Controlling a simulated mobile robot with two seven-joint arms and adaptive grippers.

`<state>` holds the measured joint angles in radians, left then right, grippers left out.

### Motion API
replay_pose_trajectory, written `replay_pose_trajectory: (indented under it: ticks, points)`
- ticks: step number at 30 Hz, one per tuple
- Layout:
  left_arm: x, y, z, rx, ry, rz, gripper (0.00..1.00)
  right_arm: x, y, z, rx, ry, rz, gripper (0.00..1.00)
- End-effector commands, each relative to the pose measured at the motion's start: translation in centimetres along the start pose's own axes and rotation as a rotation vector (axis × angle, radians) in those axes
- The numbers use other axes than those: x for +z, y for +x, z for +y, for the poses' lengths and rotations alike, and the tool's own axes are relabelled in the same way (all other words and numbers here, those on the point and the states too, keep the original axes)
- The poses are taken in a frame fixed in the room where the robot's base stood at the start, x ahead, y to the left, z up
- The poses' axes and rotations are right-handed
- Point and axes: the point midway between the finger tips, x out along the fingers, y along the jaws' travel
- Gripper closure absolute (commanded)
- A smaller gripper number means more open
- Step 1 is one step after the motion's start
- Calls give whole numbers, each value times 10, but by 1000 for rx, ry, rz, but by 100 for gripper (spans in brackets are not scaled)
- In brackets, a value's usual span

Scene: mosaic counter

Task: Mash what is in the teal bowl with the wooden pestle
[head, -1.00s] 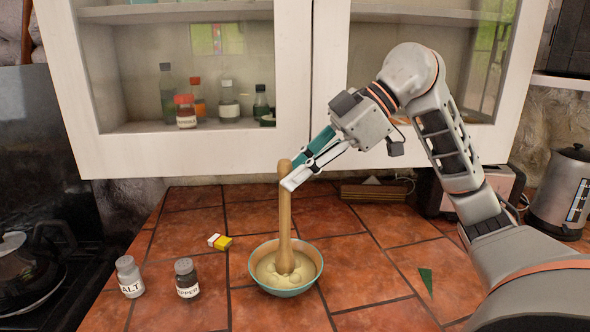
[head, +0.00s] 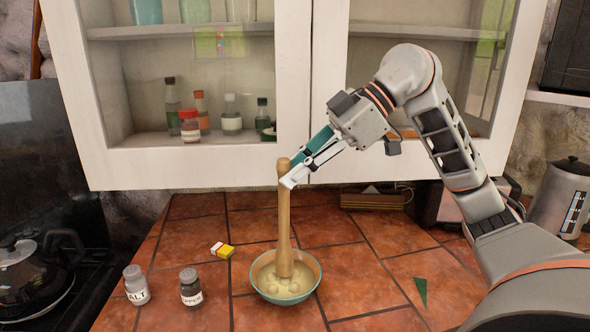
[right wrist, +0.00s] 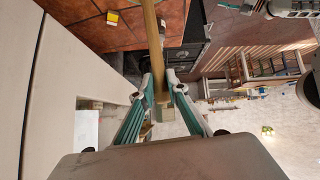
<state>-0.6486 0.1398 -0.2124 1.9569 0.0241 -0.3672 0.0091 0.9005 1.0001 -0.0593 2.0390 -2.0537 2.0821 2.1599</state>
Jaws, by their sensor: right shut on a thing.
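The wooden pestle (head: 284,222) stands nearly upright, its lower end in the pale, lumpy contents (head: 268,281) of the teal bowl (head: 287,300). My right gripper (head: 289,179) is shut on the pestle near its top. In the right wrist view, the pestle (right wrist: 153,50) runs between the two teal fingers of my right gripper (right wrist: 161,95). The bowl rests on the tiled counter. The pestle's tip is hidden in the contents. My left gripper is not in view.
A salt shaker (head: 136,285) and a pepper shaker (head: 190,287) stand left of the bowl, with a small yellow and white box (head: 222,250) behind. A kettle (head: 35,265) sits on the stove at left. The cabinet (head: 200,170) hangs low over the counter's back.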

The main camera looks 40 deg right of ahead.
Motion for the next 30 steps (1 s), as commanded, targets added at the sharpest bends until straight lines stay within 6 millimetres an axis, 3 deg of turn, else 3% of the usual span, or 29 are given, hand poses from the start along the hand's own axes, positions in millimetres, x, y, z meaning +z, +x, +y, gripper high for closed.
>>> replay_pose_trajectory:
  ticks: [18, 30]
  points:
    - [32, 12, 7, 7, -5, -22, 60, 29, 26, -4, 0, 1, -1, 100]
    - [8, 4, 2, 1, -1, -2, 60, 13, 11, -3, 3, -3, 1, 100]
